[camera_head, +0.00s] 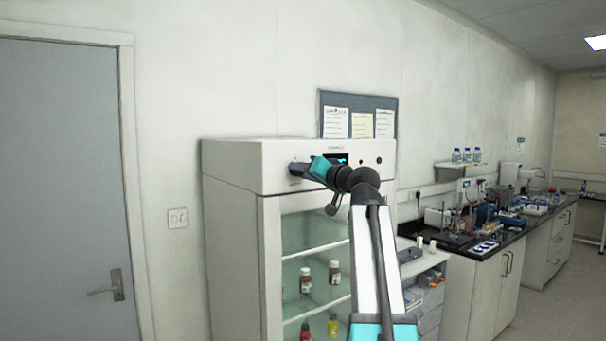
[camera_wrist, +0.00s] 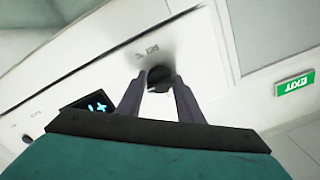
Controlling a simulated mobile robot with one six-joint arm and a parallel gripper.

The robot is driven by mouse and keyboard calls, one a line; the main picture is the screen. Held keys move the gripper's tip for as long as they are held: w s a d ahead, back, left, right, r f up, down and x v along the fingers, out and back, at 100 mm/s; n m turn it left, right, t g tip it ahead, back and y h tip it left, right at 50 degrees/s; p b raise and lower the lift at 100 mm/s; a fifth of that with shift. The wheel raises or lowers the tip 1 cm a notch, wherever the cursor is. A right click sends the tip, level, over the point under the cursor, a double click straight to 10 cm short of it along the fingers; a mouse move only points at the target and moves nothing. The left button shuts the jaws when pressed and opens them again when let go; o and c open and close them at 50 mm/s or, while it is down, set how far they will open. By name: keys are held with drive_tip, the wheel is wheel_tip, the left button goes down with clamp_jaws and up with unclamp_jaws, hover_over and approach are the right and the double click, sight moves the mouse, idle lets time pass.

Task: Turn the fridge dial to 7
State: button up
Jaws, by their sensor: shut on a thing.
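The fridge (camera_head: 235,185) is a tall white cabinet with a glass front and a control panel along its top. Its round black dial (camera_wrist: 160,77) shows in the wrist view, with a small pale mark near its lower edge. My gripper (camera_wrist: 159,88) is shut on the dial, one grey finger on each side. In the head view my gripper (camera_head: 296,169) reaches the left part of the top panel and hides the dial. A small dark display with cyan characters (camera_wrist: 97,103) sits beside the dial. I cannot read which number the dial points to.
Bottles (camera_head: 334,272) stand on shelves behind the fridge glass. A grey door (camera_head: 65,190) is at the left. A drawer unit (camera_head: 428,300) and a lab bench (camera_head: 480,250) with equipment stand to the right. A green exit sign (camera_wrist: 295,84) shows in the wrist view.

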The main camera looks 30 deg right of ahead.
drive_tip(key=m+p, duration=0.1)
drive_tip(key=m, duration=0.4)
idle(0.5)
drive_tip(key=o, duration=1.1)
drive_tip(key=shift+c, duration=0.2)
drive_tip(key=s+b, duration=0.4)
drive_tip(key=s, duration=1)
